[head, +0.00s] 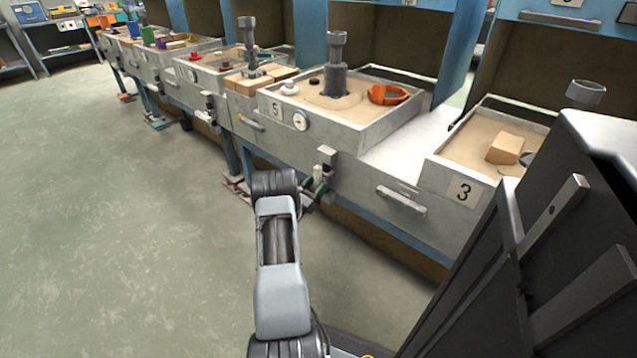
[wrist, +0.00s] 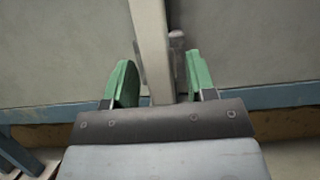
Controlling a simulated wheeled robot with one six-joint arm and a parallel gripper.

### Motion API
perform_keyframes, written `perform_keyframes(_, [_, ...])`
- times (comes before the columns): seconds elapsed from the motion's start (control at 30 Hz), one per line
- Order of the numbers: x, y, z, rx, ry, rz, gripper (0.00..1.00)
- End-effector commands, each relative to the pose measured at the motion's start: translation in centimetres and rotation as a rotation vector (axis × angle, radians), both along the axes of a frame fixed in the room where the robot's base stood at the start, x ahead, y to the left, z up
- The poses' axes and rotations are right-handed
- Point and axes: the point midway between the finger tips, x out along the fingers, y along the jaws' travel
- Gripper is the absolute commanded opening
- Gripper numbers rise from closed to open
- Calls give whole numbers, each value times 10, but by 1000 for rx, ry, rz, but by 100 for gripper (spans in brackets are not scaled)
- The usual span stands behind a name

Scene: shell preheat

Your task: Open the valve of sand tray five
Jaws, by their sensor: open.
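Sand tray five (head: 345,135) is a grey box of sand with a "5" plate (head: 276,110) and a round gauge (head: 300,121) on its front. Its valve (head: 326,156) is a small grey fitting low on the front, right of the gauge. My gripper (head: 317,188) is at the valve, partly hidden by my arm in the head view. In the wrist view my gripper (wrist: 161,65) is open, with green fingers on either side of a pale upright bar (wrist: 150,45), apparently the valve's lever. Gaps show beside the bar; contact deeper in is hidden.
Tray three (head: 463,190) stands to the right, with a drawer handle (head: 401,200) between the two trays. Another valve (head: 207,107) is on the bench farther left. A dark panel fills the lower right. The green floor (head: 120,220) at left is clear.

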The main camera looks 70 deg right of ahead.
Motion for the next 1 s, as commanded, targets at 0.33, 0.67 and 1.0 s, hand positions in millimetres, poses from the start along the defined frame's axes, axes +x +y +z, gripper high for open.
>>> perform_keyframes(0.33, [21, 61, -25, 2, 2, 4, 51])
perform_keyframes(0.67, [35, 102, -44, 0, 0, 2, 51])
perform_keyframes(1.0, [37, 111, -48, -1, 0, 0, 51])
